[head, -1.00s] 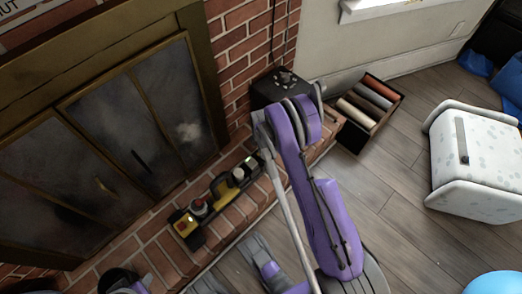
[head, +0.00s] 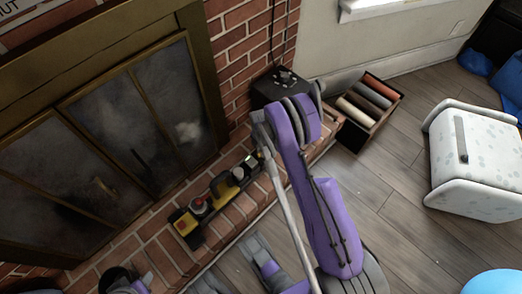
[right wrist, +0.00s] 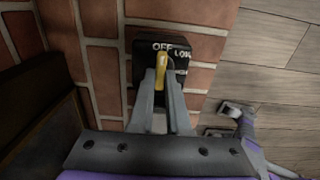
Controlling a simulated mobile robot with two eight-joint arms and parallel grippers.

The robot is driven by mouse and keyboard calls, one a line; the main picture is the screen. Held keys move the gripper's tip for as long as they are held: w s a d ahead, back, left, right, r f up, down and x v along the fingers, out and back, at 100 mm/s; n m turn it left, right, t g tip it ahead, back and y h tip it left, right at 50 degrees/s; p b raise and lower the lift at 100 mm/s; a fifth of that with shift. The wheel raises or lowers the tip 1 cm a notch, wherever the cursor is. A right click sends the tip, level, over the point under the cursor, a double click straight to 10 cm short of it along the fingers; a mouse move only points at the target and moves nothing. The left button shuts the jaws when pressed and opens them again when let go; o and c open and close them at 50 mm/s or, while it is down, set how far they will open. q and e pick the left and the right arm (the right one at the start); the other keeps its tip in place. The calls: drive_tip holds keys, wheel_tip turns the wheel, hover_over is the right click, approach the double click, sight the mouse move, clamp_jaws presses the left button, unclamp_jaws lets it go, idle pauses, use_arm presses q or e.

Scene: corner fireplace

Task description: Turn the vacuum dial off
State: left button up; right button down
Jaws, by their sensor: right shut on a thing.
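The vacuum dial (right wrist: 161,70) shows in the right wrist view as a small yellow knob on a black plate (right wrist: 190,48). The plate has white lettering that reads OFF at the top and LOW to its right. The knob stands nearly upright, its upper end just below OFF. My right gripper (right wrist: 161,88) is shut on the knob, with one grey finger on each side of its lower part. In the head view the right fingertips and the dial cannot be made out clearly near my purple right arm.
The glass-doored fireplace (head: 110,140) stands beside the brick hearth (head: 150,258). A yellow and black object (head: 187,225) lies on the hearth. A black box (head: 265,92) stands in the corner. A compartmented crate (head: 372,128) and a white stool (head: 478,160) stand on the wooden floor.

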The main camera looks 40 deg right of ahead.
drive_tip(key=c, duration=0.9)
unclamp_jaws()
drive_tip(key=shift+r, duration=0.1)
wheel_tip(320, 180, up, 11)
drive_tip(key=p, duration=0.3)
